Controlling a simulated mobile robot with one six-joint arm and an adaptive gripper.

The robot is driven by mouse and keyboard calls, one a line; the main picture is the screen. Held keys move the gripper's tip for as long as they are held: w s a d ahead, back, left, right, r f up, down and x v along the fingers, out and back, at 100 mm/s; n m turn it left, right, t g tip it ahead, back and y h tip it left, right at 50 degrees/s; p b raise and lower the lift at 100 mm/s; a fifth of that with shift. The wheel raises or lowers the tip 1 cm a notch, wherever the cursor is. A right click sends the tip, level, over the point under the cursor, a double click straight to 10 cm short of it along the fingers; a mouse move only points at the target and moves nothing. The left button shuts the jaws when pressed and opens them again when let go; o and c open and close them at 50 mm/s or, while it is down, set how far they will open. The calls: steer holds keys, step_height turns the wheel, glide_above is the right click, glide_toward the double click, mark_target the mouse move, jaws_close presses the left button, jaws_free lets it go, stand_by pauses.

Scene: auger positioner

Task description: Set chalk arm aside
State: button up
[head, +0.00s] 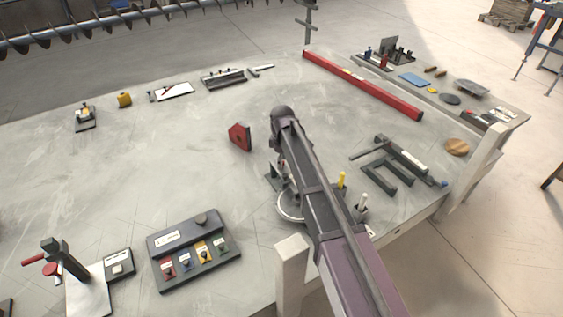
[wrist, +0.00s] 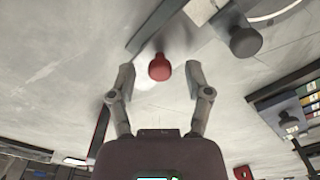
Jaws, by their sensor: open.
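My gripper (wrist: 160,76) is open, with its two fingers spread on either side of a red knob (wrist: 159,67) in the wrist view. No contact shows between fingers and knob. A dark grey bar (wrist: 157,22) runs just beyond the knob; I cannot tell whether this is the chalk arm or whether the knob is fixed to it. A dark round knob (wrist: 243,41) stands to the right. In the head view my arm hides the gripper and most of this spot; a pale ring (head: 289,207) and dark parts show at its left edge.
A red angled block (head: 240,137) lies left of my arm. A dark panel with coloured labels (head: 169,247) and a red-handled clamp stand (head: 65,260) are at the front left. A dark fork-shaped frame (head: 390,172) lies right. The left-centre tabletop (head: 130,165) is clear.

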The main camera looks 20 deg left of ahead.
jaws_close()
steer(key=shift+s+a, duration=0.1)
steer(key=shift+a, duration=0.05)
steer(key=shift+n, duration=0.3)
stand_by(0.3)
